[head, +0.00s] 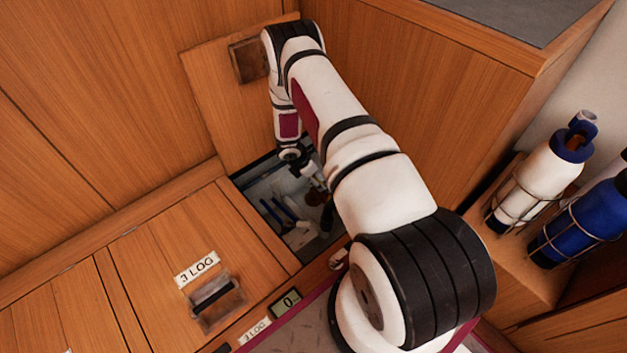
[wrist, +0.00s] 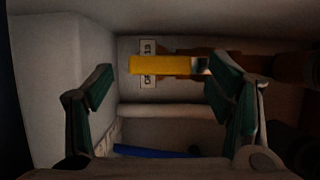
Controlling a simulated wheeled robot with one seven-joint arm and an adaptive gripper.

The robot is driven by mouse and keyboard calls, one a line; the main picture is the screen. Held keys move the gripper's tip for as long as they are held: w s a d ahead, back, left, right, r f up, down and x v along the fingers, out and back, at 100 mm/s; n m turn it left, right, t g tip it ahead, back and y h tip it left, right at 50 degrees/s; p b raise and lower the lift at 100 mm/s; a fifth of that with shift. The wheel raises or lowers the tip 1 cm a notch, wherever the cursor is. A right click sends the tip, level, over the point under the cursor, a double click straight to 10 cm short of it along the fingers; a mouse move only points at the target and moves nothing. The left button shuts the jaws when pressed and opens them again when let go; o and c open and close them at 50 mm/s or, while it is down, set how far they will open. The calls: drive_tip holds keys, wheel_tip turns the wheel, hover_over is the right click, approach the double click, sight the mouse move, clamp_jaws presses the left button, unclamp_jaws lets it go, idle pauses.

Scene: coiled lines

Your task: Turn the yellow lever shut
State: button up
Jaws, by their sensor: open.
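The yellow lever (wrist: 160,65) lies horizontally near the top middle of the wrist view, with a metal fitting at its right end. It crosses in front of a small white label (wrist: 148,50), whose text I cannot read fully. My gripper (wrist: 165,82) is open, with one green-padded finger at each side. The lever appears between the fingertips and beyond them; the right fingertip overlaps the lever's fitting end in the picture, and I cannot tell whether it touches. In the head view my gripper (head: 318,185) reaches down into an open locker; the lever cannot be made out there.
A pale pipe (wrist: 170,110) runs across below the lever, with a blue bar (wrist: 150,151) lower down. Brownish fittings (wrist: 290,68) crowd the dark right side. The locker's raised wooden lid (head: 205,110) stands behind my arm. Bottles (head: 540,180) stand in racks at right.

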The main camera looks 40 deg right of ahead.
drive_tip(key=shift+d+f, duration=0.15)
drive_tip(key=shift+f, duration=0.2)
drive_tip(key=shift+c, duration=0.3)
drive_tip(key=c, duration=1.6)
